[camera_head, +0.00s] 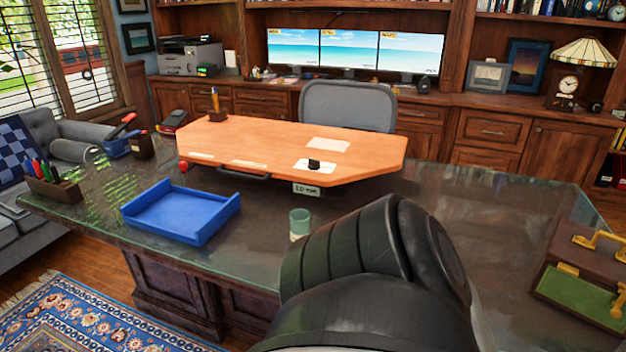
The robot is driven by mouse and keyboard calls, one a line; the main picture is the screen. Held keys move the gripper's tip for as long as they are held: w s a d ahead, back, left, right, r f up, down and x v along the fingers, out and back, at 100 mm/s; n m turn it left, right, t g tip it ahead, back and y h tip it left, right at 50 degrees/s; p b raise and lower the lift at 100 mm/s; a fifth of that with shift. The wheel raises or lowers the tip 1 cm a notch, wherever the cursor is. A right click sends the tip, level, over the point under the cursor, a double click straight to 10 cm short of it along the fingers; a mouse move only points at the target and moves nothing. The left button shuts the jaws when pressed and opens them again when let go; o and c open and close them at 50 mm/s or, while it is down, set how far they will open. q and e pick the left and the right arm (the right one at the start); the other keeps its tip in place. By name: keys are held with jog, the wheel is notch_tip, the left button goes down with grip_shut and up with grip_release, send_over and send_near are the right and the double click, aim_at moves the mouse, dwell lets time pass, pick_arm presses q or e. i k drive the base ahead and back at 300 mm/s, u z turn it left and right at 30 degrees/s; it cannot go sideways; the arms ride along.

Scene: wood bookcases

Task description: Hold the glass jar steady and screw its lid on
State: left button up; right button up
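A small pale green cylinder (300,222), which looks like the glass jar, stands upright on the glass-topped desk (250,265) near its front edge. Its top is a darker green than its lower part, and I cannot tell whether that is a lid. A small black knob-like piece (314,165) sits on a white card on the raised wooden board; I cannot tell if it is the lid. A large dark link of my arm fills the lower middle, close to the jar in the picture, and hides desk behind it. Neither gripper is in view.
A blue tray (178,238) lies left of the jar. The orange wooden board (262,139) stands behind it, with a grey chair (346,104) beyond. A pen holder (55,188) is at far left. An open green-lined case (578,293) is at right.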

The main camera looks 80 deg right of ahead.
aim_at(300, 218)
jog(key=k, duration=0.65)
jog(key=z, duration=1.15)
